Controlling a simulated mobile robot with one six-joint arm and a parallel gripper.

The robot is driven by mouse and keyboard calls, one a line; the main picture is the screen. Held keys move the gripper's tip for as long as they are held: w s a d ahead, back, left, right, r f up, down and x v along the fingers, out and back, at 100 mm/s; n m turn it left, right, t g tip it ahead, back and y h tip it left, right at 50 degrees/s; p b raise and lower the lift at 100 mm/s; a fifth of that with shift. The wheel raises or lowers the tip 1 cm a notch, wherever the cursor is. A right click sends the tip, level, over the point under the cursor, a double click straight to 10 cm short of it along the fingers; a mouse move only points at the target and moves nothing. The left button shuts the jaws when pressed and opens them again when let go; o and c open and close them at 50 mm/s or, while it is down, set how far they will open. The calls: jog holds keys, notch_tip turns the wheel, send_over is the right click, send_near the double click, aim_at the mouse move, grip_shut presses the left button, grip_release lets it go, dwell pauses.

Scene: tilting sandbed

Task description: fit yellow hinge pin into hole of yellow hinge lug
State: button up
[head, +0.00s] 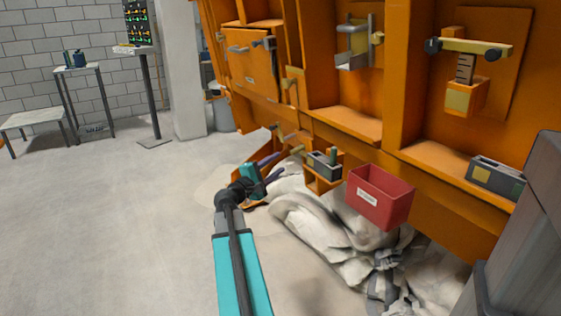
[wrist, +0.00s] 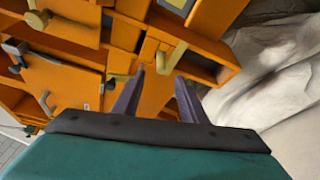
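My gripper (head: 279,163) is open, its two dark purple fingers reaching toward the orange frame. In the wrist view the fingers (wrist: 161,76) stand apart with a gap between them. A pale yellow bent piece (wrist: 163,58), possibly the yellow hinge pin, shows in line with that gap; I cannot tell whether it is between the tips or beyond them. In the head view a small yellow piece (head: 297,150) shows just right of the fingertips, beside an orange bracket. I cannot make out the hole of the yellow hinge lug or tell which yellow piece is the lug.
A grey block (head: 322,167) with a green peg sits on the orange bracket. A red bin (head: 378,198) hangs right of it. Crumpled pale sheeting (head: 325,225) lies below the orange frame (head: 400,75). A grey block with a yellow face (head: 495,176) sits farther right. The floor at left is open.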

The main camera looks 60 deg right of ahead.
jog(key=shift+a, duration=0.25)
dwell(0.5)
